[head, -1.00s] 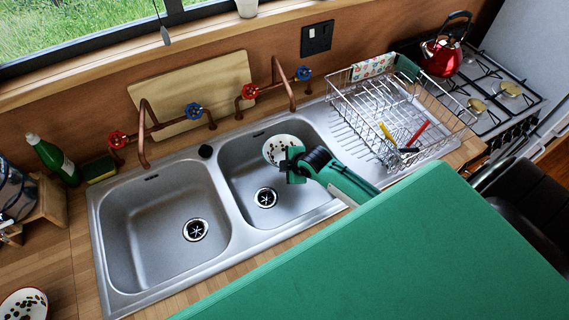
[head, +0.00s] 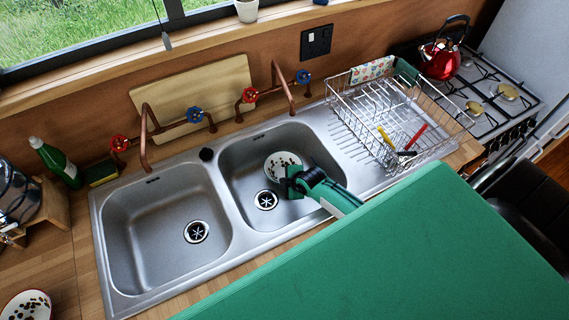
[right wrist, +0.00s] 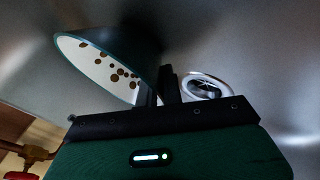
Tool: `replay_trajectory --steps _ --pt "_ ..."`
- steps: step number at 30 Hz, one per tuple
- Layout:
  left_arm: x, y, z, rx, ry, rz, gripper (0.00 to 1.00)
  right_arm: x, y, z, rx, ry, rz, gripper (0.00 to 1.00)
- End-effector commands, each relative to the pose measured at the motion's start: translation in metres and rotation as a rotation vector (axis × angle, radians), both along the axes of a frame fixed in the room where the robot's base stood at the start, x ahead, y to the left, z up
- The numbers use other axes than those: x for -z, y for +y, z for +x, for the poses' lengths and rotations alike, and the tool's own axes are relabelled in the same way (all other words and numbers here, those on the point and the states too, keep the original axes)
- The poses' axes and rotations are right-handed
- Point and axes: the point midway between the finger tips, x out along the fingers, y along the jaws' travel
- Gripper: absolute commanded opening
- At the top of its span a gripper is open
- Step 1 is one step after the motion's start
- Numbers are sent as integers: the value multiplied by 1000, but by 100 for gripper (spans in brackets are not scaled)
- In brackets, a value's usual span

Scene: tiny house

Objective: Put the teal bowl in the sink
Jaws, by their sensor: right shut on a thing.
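The teal bowl (head: 283,163) has a white inside with brown spots. In the head view it is inside the right basin of the double sink (head: 240,190). My right gripper (head: 291,177) reaches into that basin from the right and is shut on the bowl's rim. In the right wrist view the bowl (right wrist: 105,65) is tilted, its dark teal outside facing up, with the fingers (right wrist: 158,90) at its rim. The basin drain (right wrist: 205,85) shows beside the fingers. Whether the bowl touches the basin floor I cannot tell. My left gripper is not in view.
A second bowl with a spotted inside and red rim (head: 26,307) stands at the lower left counter. Copper taps (head: 286,88) rise behind the basins. A wire dish rack (head: 395,120) stands right of the sink. The left basin (head: 160,230) is empty.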

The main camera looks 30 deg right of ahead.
Motion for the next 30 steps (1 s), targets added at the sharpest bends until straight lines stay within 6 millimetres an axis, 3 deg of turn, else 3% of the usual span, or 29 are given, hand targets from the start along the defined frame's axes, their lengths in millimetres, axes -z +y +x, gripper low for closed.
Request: replay_trajectory --steps 1,5,19,30 --pt "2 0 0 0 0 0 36 2 0 1 0 -1 -1 0" --pt "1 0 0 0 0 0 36 2 0 0 0 0 0 29" --pt "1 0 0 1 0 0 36 -7 -2 -5 0 -1 -1 30" --pt "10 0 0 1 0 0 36 -51 -9 -41 -2 0 -2 30"
